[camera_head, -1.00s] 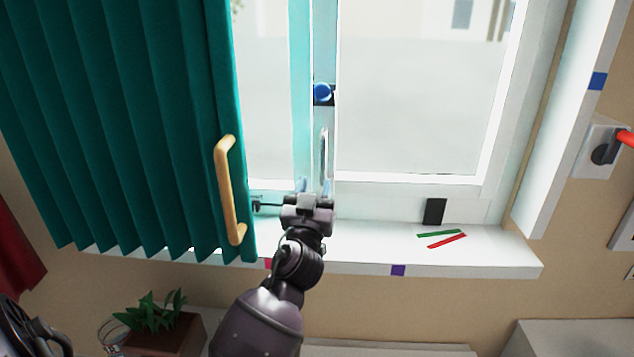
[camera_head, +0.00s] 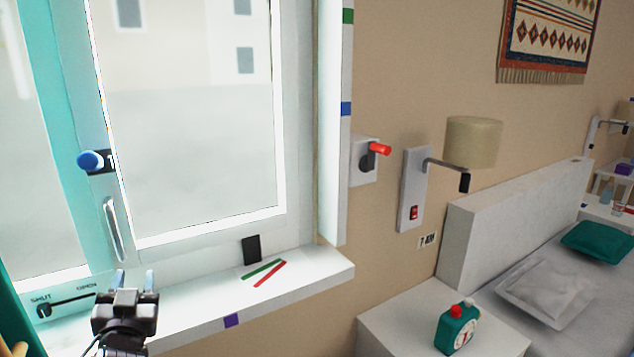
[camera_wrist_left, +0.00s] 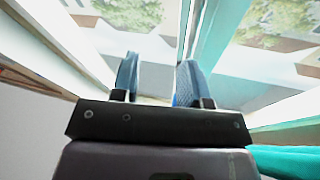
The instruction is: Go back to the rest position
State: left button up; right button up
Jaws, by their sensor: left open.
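My left gripper (camera_head: 135,281) is at the lower left of the head view, in front of the window sill (camera_head: 190,312) and below the window handle (camera_head: 116,230). Its two blue-tipped fingers point up and stand apart, with nothing between them. In the left wrist view the open fingers (camera_wrist_left: 158,82) face the window glass and frame. My right gripper is in neither view.
A blue knob (camera_head: 91,160) sits on the window frame.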

pick_arm(q)
jog(key=s+d+f+m+g+h, duration=0.1)
jog(key=s+d+f+g+h, duration=0.1)
jog(key=s+f, duration=0.45)
jog(key=s+d+f+g+h, duration=0.2)
jog(key=s+f, duration=0.1)
jog(key=f, duration=0.7)
jog(key=s+d+f+m+g+h, duration=0.1)
jog(key=s+d+f+g+h, duration=0.1)
jog(key=s+f, duration=0.5)
jog(key=s+f+g, duration=0.2)
jog(key=s+f, duration=0.6)
jog(key=shift+s+a+f+n, duration=0.15)
jog(key=shift+s+f+n, duration=0.15)
jog(key=shift+f, duration=0.1)
